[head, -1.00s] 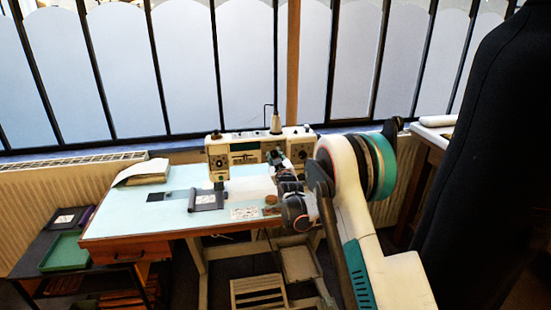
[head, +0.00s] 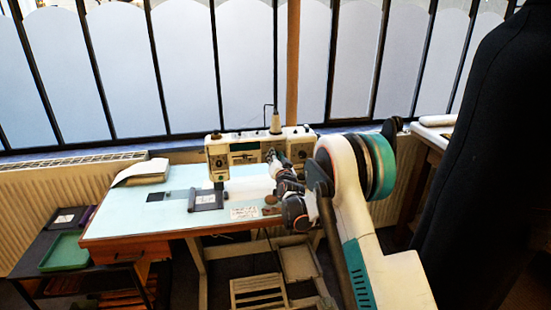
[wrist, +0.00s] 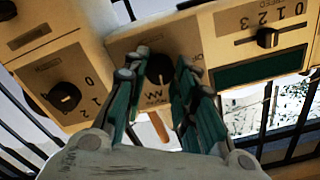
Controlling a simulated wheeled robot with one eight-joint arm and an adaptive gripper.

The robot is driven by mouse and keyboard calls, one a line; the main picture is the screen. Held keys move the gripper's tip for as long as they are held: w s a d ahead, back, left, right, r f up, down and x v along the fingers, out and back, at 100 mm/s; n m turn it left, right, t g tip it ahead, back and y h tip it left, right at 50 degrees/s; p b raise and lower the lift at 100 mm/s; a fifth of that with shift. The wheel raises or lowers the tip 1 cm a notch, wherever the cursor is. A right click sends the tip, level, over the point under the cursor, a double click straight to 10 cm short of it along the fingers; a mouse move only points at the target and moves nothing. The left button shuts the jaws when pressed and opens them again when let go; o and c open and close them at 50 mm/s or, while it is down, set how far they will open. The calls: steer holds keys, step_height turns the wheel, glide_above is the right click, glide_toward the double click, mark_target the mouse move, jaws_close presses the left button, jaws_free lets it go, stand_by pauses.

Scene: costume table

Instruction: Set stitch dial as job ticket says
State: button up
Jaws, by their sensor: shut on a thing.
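The sewing machine (head: 240,150) stands on the table, cream with a dark green display. In the wrist view its front panel appears upside down. The stitch dial (wrist: 158,68) is a black knob with small stitch marks around it. My gripper (wrist: 158,74) has its two green-sided fingers on either side of this knob, shut on it; its exact pointer setting is hard to read. In the head view my gripper (head: 273,155) is at the machine's right part and hides the dial. A white printed card (head: 243,213), possibly the job ticket, lies on the table front; its text is unreadable.
Another knob with numbers (wrist: 64,96) and a slider marked 0 to 3 (wrist: 267,38) flank the dial. A dark dress form (head: 480,170) stands at the right.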

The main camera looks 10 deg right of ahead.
steer(key=shift+f+m, duration=0.1)
steer(key=shift+m, duration=1.9)
steer(key=o, duration=1.1)
steer(key=shift+c, duration=0.2)
steer(key=s, duration=1.2)
